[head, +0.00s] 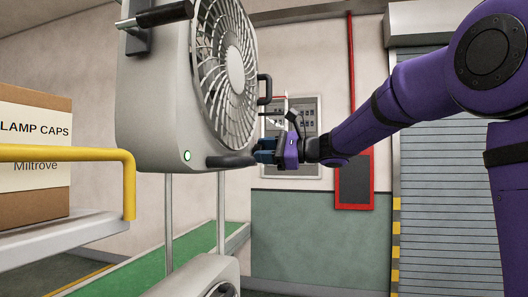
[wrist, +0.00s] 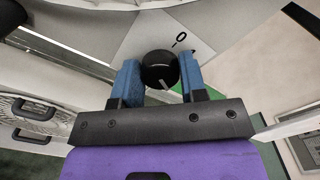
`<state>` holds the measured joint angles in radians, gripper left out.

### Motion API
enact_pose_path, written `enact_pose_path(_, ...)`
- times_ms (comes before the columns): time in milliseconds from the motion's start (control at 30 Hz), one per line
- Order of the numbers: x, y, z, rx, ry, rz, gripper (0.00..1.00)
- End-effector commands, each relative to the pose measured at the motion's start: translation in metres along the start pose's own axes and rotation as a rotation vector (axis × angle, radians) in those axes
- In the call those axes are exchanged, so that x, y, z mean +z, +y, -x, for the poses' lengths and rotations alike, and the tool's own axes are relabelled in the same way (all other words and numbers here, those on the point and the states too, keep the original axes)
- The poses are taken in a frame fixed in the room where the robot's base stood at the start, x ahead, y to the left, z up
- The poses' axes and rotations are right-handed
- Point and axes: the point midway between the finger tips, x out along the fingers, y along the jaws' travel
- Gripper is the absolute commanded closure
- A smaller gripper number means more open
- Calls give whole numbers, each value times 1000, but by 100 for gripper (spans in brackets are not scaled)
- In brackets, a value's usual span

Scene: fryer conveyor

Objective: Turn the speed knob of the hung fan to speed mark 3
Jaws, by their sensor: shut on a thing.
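The hung fan (head: 160,95) is a pale grey housing with a round white grille (head: 236,70) and a lit green lamp (head: 187,155) near its lower corner. My gripper (head: 262,150) reaches in from the right to the fan's lower side. In the wrist view, the black round speed knob (wrist: 158,68) sits between the two blue fingers of my gripper (wrist: 159,64), which are shut on it. A pale pointer line shows on the knob's near side. A printed 0 (wrist: 180,40) shows on the plate beyond the knob. Other marks are mostly hidden, and mark 3 is not readable.
A dark handle (head: 230,160) juts from the fan beside my gripper. A second fan (head: 205,276) is below. At left, a cardboard box (head: 35,185) stands behind a yellow rail (head: 70,154). A wall panel (head: 306,115) and a shutter (head: 450,200) are behind.

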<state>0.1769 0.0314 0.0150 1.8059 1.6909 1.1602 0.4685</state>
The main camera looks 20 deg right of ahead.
Motion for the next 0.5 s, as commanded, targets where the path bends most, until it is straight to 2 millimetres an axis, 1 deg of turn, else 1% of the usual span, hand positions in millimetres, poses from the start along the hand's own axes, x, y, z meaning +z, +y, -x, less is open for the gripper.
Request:
enact_pose_path(200, -2, 1, 0, 1, 2, -39, 85)
enact_pose_path(500, -2, 1, 0, 1, 2, -44, 85)
